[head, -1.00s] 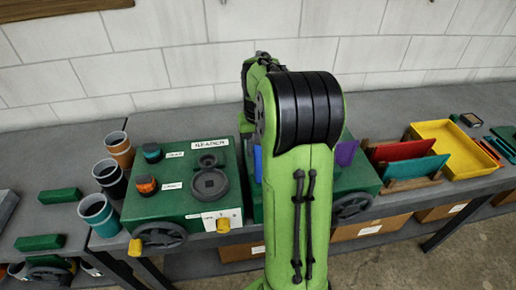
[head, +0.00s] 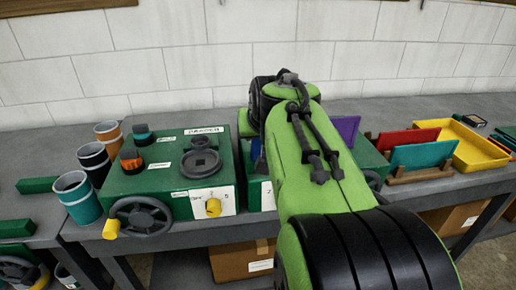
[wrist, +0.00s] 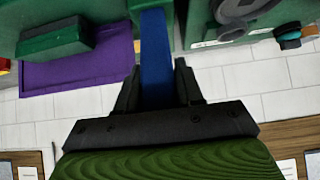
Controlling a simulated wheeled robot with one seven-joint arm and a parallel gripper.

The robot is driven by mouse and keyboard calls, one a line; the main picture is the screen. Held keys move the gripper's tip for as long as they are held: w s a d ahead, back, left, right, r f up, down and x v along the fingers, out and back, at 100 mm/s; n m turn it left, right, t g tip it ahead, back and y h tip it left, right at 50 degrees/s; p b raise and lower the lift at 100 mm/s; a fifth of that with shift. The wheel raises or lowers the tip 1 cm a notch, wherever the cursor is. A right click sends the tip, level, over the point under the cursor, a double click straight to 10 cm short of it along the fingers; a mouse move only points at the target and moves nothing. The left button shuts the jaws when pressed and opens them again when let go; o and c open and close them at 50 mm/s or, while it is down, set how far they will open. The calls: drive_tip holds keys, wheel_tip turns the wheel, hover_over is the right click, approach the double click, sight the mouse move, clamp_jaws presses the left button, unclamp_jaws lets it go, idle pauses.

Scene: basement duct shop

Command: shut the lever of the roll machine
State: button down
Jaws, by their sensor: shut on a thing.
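The green roll machine (head: 371,156) stands on the bench, largely hidden behind my arm in the head view. A blue lever (wrist: 157,45) runs between the fingers of my gripper (wrist: 156,78) in the wrist view. The gripper is shut on this lever, with a dark finger on each side. In the head view only a small blue patch (head: 256,150) shows beside my arm, and my gripper is hidden there. A purple sheet (wrist: 75,66) is at the machine, left of the lever in the wrist view. The lever's full angle cannot be told.
A green beader (head: 150,186) with a handwheel (head: 140,217) stands just left. Several cups (head: 76,198) line its left side. Right are a rack with red (head: 407,139) and teal (head: 423,155) sheets and a yellow tray (head: 482,150). The wall is close behind.

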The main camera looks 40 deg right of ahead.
drive_tip(key=shift+s+a+f+t+h+b, duration=0.2)
drive_tip(key=shift+s+t+h+b, duration=0.25)
drive_tip(key=shift+b, duration=0.55)
drive_tip(key=shift+w+r, duration=0.1)
drive_tip(key=c, duration=0.8)
unclamp_jaws()
drive_tip(key=shift+a, duration=0.1)
drive_tip(key=p+v, duration=0.4)
drive_tip(key=v, duration=1.1)
drive_tip(key=shift+s+r, duration=0.15)
drive_tip(key=shift+s, duration=0.2)
drive_tip(key=shift+a, duration=0.1)
